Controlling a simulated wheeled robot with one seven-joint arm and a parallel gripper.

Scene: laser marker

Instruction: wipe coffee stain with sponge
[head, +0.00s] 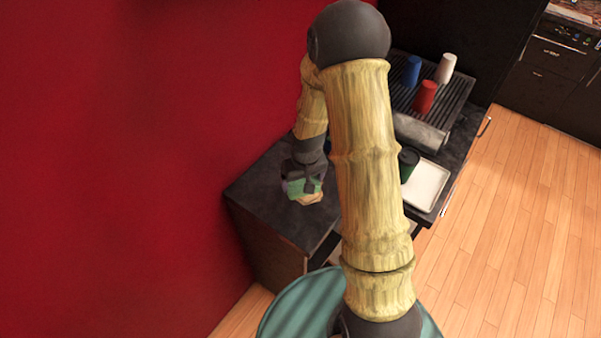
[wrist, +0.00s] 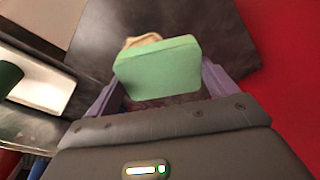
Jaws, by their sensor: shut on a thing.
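My gripper (head: 304,180) is shut on a green sponge (wrist: 158,70), over the left part of the dark counter (head: 265,205). In the wrist view the sponge sits between the purple fingers of my gripper (wrist: 160,88). A pale tan patch (wrist: 142,40) shows just past the sponge's far edge, and a tan bit (head: 308,199) shows below it in the head view. I cannot tell whether this is the stain or part of the sponge. I cannot tell whether the sponge touches the counter. The surface under it is hidden.
A dark green cup (head: 408,163) and a white tray (head: 427,186) are right of my arm. Farther back, blue (head: 412,70), red (head: 425,97) and white (head: 446,68) cups stand on a ridged rack (head: 400,97). A red wall (head: 120,170) borders the counter on the left.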

